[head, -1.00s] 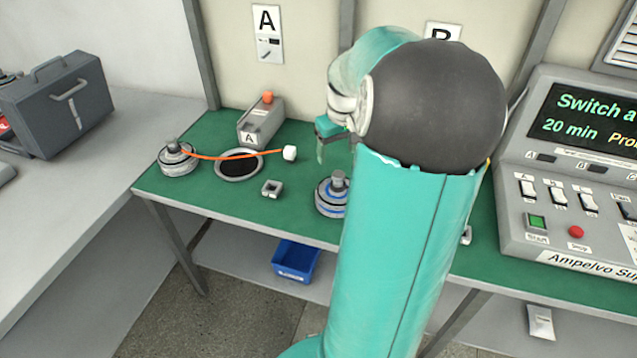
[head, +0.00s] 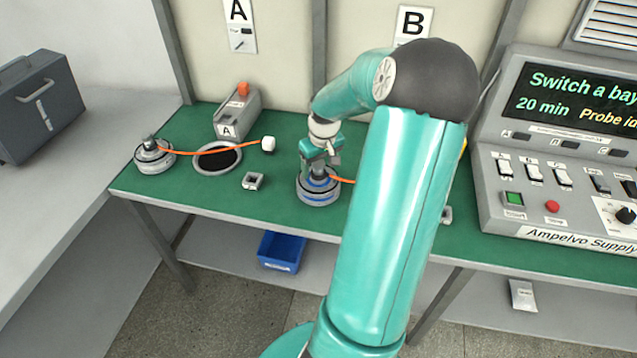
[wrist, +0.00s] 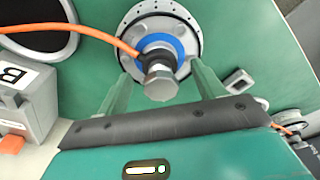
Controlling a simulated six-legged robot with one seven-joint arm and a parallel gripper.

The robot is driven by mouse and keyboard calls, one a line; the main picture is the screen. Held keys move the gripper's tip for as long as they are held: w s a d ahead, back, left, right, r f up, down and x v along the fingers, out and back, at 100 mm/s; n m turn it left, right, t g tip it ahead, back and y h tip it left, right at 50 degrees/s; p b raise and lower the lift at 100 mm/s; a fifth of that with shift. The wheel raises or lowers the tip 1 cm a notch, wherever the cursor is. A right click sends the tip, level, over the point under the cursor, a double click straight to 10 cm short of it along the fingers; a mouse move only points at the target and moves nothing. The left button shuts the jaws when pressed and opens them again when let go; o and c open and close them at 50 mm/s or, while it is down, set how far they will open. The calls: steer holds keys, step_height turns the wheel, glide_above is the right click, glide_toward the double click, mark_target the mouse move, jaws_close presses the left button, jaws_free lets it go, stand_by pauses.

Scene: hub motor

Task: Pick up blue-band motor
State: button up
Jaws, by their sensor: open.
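The blue-band motor (head: 318,189) is a silver disc with a blue ring, standing on the green bench in front of sign B. In the wrist view the motor (wrist: 187,22) shows its blue ring, a grey shaft with a hex end, and an orange cable (wrist: 75,27) running off to the left. My gripper (head: 319,165) is right above the motor. In the wrist view my gripper (wrist: 160,88) is open, with one green finger on each side of the shaft. I cannot tell whether the fingers touch it.
Another motor (head: 153,157) with an orange cable stands at the bench's left end. Near it are a dark round hole (head: 218,159), grey box A (head: 237,115) and a small square block (head: 253,181). The supply console (head: 560,180) stands at the right. A blue bin (head: 281,252) is below.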

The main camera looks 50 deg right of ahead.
steer(key=shift+w+f, duration=0.2)
steer(key=shift+f, duration=0.85)
steer(key=shift+c, duration=0.2)
jaws_close()
steer(key=shift+d+r, duration=0.1)
steer(key=shift+r, duration=0.05)
